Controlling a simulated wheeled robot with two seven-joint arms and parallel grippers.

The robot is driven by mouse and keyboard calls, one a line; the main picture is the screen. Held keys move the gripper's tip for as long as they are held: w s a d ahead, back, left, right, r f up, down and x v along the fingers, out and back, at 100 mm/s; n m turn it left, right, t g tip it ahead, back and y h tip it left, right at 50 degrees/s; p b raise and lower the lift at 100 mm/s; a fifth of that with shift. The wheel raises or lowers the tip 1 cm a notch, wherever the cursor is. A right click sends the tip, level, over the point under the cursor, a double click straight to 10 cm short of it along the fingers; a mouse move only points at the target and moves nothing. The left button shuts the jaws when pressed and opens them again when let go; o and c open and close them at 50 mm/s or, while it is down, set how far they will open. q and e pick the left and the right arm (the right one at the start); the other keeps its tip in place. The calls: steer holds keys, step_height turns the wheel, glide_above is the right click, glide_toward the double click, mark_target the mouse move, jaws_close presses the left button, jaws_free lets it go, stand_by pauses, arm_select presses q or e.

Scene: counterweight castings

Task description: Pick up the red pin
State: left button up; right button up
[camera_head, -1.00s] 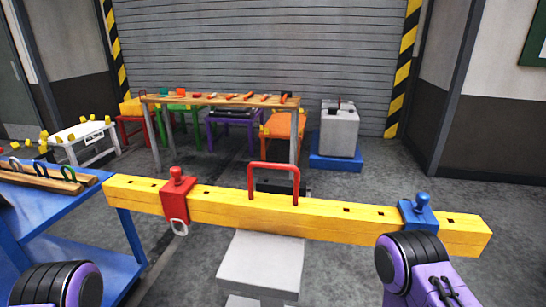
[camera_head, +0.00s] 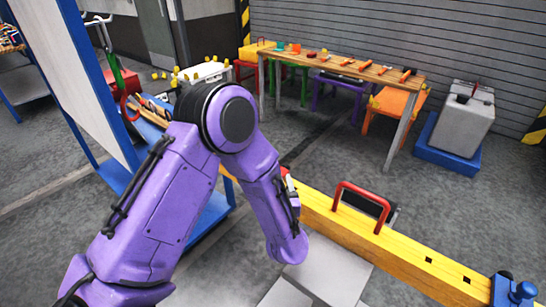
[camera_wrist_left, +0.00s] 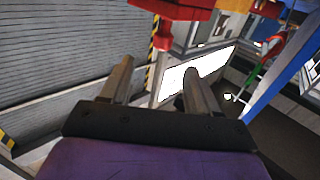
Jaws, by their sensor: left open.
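The yellow beam (camera_head: 410,243) runs from behind my left arm to the lower right in the head view. Its red block with the red pin, seen earlier at the beam's left end, is almost wholly hidden behind my left forearm. In the left wrist view a red block (camera_wrist_left: 178,8) is at the top edge, with a red pin-like part (camera_wrist_left: 163,32) pointing down in the picture. My left gripper (camera_wrist_left: 158,72) is open and empty, its fingers pointing toward that part, which appears above the gap between them. Depth between them is unclear. My right gripper is out of view.
A red handle (camera_head: 362,200) arches over the beam, and a blue block with a knob (camera_head: 515,291) sits at its right end. A blue-framed panel (camera_head: 90,85) stands close to my left arm. A wooden table (camera_head: 345,68) with tools stands behind.

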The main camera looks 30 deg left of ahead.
arm_select(q)
steer(key=p+x, duration=0.4)
steer(key=x, duration=0.5)
steer(key=shift+w+a+r, duration=0.1)
steer(key=shift+w+a, duration=0.1)
steer(key=shift+a, duration=0.1)
steer(key=shift+w+a, duration=0.25)
steer(key=shift+a, duration=0.1)
steer(key=shift+d, duration=0.1)
steer(key=c, duration=1.1)
